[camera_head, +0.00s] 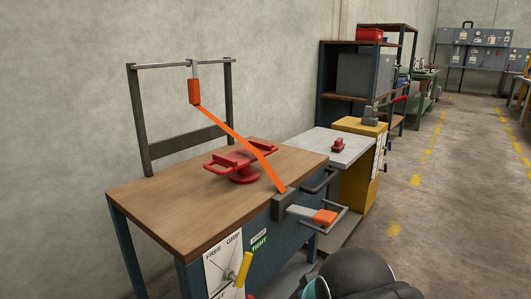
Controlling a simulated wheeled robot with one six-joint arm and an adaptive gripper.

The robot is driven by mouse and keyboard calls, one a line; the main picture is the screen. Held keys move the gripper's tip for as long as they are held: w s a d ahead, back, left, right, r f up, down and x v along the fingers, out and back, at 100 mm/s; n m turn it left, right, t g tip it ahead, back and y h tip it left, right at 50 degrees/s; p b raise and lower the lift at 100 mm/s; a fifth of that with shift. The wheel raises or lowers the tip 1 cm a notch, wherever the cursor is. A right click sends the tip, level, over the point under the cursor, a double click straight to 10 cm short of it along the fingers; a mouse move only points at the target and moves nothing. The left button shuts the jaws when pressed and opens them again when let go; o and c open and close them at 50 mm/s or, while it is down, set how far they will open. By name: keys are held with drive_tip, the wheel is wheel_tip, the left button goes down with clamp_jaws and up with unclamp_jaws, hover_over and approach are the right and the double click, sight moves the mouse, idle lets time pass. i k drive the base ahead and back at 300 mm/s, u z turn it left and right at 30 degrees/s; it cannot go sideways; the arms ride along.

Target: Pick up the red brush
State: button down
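A small red object (338,146) stands on the pale grey tabletop behind the wooden bench; it has a blocky base and a raised top. It may be the red brush, but it is too small to tell. A dark rounded part of my own arm shows at the bottom edge, right of centre, well in front of the benches. My gripper's fingers are not in view, so nothing shows of what they hold.
A red flanged spool (243,164) with side handles sits on the wooden bench (150,199). An orange strap (240,147) runs across it from a rear frame (148,120) to a front ratchet (300,211). A yellow cabinet (357,178) stands behind. The floor at right is clear.

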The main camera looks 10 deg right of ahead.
sight(339, 146)
drive_tip(key=z, duration=1)
drive_tip(key=i, duration=0.95)
drive_tip(key=z, duration=0.85)
drive_tip(key=i, duration=1.05)
drive_tip(key=u, duration=0.8)
drive_tip(key=i, duration=0.55)
drive_tip(key=u, duration=0.4)
